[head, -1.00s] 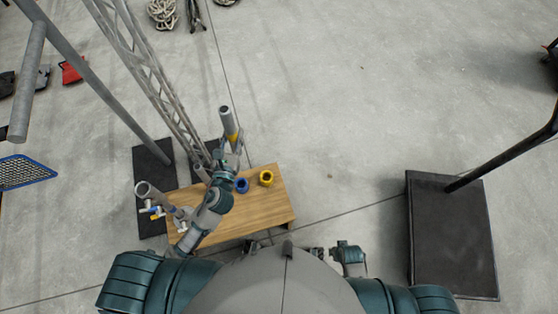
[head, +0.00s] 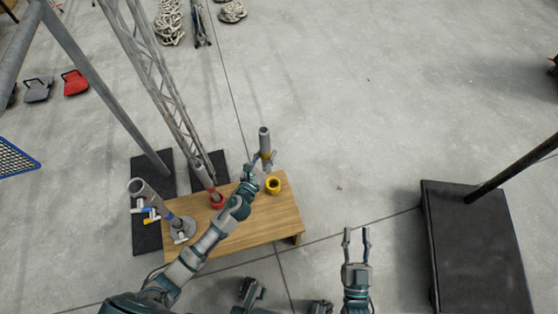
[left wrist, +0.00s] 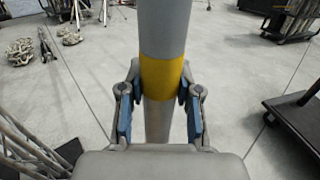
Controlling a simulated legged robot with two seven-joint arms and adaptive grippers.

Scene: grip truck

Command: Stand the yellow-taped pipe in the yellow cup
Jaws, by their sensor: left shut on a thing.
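My left gripper (head: 262,165) is shut on the yellow-taped pipe (head: 264,138) around its yellow band. In the left wrist view the grey pipe (left wrist: 165,30) stands about upright between the fingers (left wrist: 160,100). In the head view it shows behind the yellow cup (head: 273,191), which stands on the wooden table's right part. The pipe's lower end is hidden in both views, so its height above the table is unclear. My right gripper (head: 356,236) is open and empty, right of the table.
A red cup (head: 217,204) with a grey pipe in it stands on the wooden table (head: 240,240). A stand holding a blue-banded pipe (head: 150,194) is at the left. A truss (head: 155,75) rises behind the table. A black platform (head: 475,250) lies far right, with clear floor between.

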